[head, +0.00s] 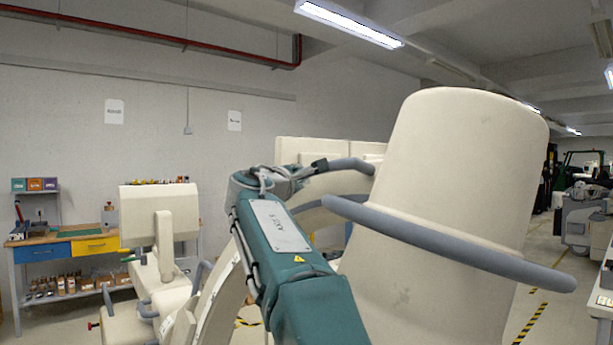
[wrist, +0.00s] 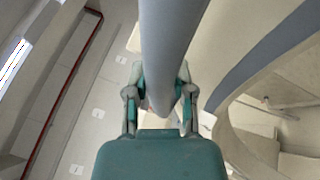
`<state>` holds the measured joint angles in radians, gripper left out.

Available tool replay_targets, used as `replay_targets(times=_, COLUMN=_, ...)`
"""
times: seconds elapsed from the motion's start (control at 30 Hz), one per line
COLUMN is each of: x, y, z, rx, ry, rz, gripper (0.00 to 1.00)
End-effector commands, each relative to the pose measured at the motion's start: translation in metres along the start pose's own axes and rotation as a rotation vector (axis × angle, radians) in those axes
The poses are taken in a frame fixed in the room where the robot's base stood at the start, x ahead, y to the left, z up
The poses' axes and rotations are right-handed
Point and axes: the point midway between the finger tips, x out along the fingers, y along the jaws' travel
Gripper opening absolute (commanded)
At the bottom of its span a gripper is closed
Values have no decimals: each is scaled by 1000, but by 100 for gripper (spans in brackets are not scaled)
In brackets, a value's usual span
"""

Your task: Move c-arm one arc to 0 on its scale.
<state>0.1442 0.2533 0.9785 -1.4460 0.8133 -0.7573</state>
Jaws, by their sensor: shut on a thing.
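The C-arm's large cream cylindrical housing (head: 450,160) fills the right of the head view, with a grey handle rail (head: 450,240) around it. Part of a cream arc (head: 215,300) shows behind my teal arm. In the wrist view my gripper (wrist: 160,98) is shut on a grey handle bar (wrist: 172,40), with one finger on each side of it. Cream housing with a grey band (wrist: 262,52) curves away at the right of that view. In the head view my arm partly hides the grip. I cannot make out a scale or its reading.
A cream unit (head: 160,215) with grey handles stands to the left of my arm. A workbench (head: 75,248) with blue and yellow drawers is at the far-left wall. Floor with yellow-black tape (head: 530,320) shows at right, with other equipment (head: 585,220) beyond.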

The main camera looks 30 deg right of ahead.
Motion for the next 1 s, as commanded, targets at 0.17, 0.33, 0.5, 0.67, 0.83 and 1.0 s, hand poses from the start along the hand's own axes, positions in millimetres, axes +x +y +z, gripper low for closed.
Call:
replay_targets(times=0.17, x=-2, y=-2, z=-6, rx=-4, ry=7, rz=-6, gripper=0)
replay_targets(times=0.33, x=-1, y=-2, z=-3, rx=-2, ry=4, rz=-7, gripper=67)
replay_targets(times=0.5, x=3, y=-4, z=0, rx=1, ry=2, rz=-8, gripper=67)
replay_targets(times=0.67, x=3, y=-4, z=2, rx=2, ry=0, rz=-8, gripper=67)
replay_targets(times=0.83, x=-6, y=-2, z=2, rx=2, ry=0, rz=-7, gripper=67)
replay_targets(times=1.0, x=-20, y=-2, z=1, rx=1, ry=1, rz=-6, gripper=67)
